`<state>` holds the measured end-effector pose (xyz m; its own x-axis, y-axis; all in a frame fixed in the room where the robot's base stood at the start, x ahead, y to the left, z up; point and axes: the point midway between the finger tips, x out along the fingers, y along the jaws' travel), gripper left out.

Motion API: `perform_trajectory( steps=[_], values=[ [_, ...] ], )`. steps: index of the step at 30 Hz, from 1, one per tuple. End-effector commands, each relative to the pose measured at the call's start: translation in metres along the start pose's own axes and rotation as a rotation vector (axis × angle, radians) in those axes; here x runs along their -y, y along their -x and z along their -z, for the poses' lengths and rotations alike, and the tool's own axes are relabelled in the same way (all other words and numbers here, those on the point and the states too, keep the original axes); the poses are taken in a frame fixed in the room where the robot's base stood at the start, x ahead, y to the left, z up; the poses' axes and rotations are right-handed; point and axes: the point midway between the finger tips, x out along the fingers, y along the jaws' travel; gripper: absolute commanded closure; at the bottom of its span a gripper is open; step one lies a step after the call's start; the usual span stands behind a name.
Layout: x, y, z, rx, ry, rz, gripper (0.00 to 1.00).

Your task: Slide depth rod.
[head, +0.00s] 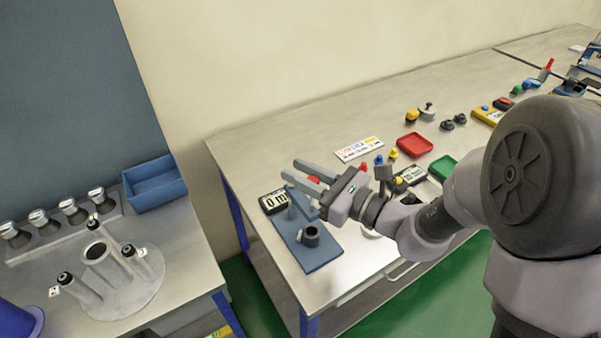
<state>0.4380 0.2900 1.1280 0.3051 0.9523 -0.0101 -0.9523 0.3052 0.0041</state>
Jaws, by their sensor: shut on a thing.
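A measuring stand with a flat blue base (318,258) is at the near left corner of the right workbench. A black display (274,201) reading "0 m" and a dark round cup (310,236) are on it. A blue upright rises under my gripper (291,169), which is above the stand with its fingers pointing left. The fingers are shut on a small red piece (314,180) that shows between them. It may be the end of the depth rod; the rod itself is mostly hidden by the fingers and the wrist.
Red (415,145) and green (441,168) trays, a label card (360,149) and several small parts lie farther right on the bench. On the separate left table are a blue bin (155,183) and a round plate (125,290) with cylinders. A gap separates both tables.

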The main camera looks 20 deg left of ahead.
Motion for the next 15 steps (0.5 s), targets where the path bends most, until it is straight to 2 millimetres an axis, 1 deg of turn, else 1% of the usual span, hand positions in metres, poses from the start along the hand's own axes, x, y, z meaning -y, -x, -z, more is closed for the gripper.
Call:
perform_trajectory(
  steps=[1,5,6,8,9,15],
  values=[
    [0.0025,-0.0007,-0.0040,0.012,0.004,0.005,1.00],
    [0.0029,-0.0008,-0.0044,0.015,0.004,0.006,1.00],
    [0.0030,-0.0008,-0.0046,0.015,0.004,0.006,0.71],
    [0.0029,-0.0008,-0.0044,0.015,0.004,0.006,0.59],
    [0.0027,-0.0007,-0.0041,0.014,0.004,0.006,0.56],
    [0.0023,-0.0006,-0.0028,0.011,0.003,0.005,0.56]
  ],
)
